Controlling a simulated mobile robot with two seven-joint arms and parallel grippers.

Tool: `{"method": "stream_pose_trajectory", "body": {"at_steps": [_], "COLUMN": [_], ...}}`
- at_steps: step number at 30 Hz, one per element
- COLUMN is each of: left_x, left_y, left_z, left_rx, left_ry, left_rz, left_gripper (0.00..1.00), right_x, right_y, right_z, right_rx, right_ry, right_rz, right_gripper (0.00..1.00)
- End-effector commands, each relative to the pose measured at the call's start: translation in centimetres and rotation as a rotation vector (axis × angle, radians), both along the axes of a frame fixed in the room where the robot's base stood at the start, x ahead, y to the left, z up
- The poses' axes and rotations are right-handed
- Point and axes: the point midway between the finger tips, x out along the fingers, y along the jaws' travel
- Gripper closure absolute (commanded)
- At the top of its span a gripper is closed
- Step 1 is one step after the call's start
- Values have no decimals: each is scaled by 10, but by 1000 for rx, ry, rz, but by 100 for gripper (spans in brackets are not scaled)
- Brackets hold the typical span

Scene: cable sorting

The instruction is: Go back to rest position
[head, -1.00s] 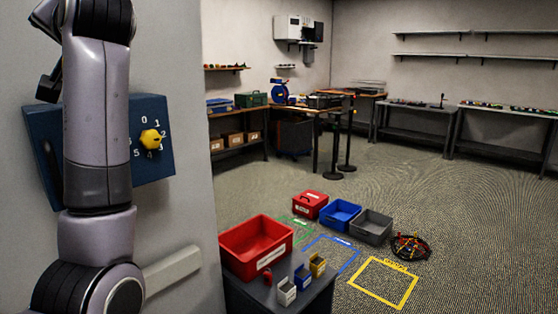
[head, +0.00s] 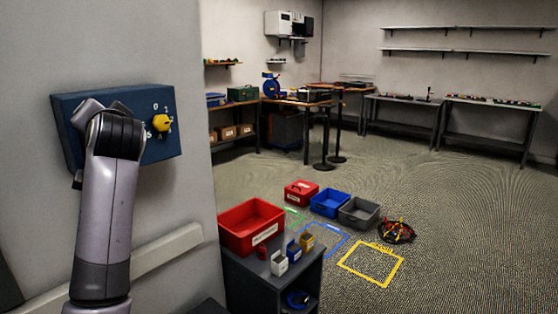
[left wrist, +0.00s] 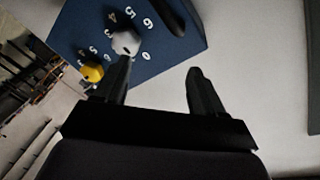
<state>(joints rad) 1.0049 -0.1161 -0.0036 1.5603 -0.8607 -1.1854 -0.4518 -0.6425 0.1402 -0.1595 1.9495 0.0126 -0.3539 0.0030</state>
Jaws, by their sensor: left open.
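A blue box (head: 70,108) with numbered dials is on the wall at left in the head view. Its yellow knob (head: 162,123) shows to the right of my arm. In the left wrist view the box (left wrist: 160,50) fills the upper middle, with a grey knob (left wrist: 124,42) and the yellow knob (left wrist: 92,72). My left gripper (left wrist: 159,67) is open with nothing between its fingers. One fingertip lies just below the grey knob in the picture; I cannot tell whether they touch. My arm hides the grey knob and the gripper in the head view. My right gripper is not in view.
A pale rail (head: 165,260) runs along the wall below the box. A grey cabinet (head: 275,275) holds a red bin (head: 240,240) and small cups. Bins, a cable bundle (head: 396,231) and a yellow floor square (head: 345,267) lie beyond. The floor at right is clear.

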Motion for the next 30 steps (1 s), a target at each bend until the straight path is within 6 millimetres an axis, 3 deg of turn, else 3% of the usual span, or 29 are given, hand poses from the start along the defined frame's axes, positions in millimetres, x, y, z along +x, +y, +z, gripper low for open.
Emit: {"method": "stream_pose_trajectory", "body": {"at_steps": [1, 7, 14, 21, 26, 30], "left_x": [5, 9, -20, -84, -143, -202], "left_y": [-3, -18, -41, -68, -86, -101], "left_z": [-34, -145, -268, -381, -442, -485], "left_rx": [-4, -54, -158, -323, -461, -597], "left_ry": [25, 80, 146, 216, 260, 298], "left_rz": [-31, -165, -309, -435, -495, -529], "left_gripper": [30, 30, 30, 30, 30, 30], "right_x": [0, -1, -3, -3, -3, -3], "right_y": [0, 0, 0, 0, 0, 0], "right_z": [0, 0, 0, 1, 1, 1], "right_rx": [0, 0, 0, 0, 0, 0], "right_ry": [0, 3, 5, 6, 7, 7], "right_rz": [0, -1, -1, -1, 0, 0], "right_gripper": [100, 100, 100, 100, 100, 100]}}
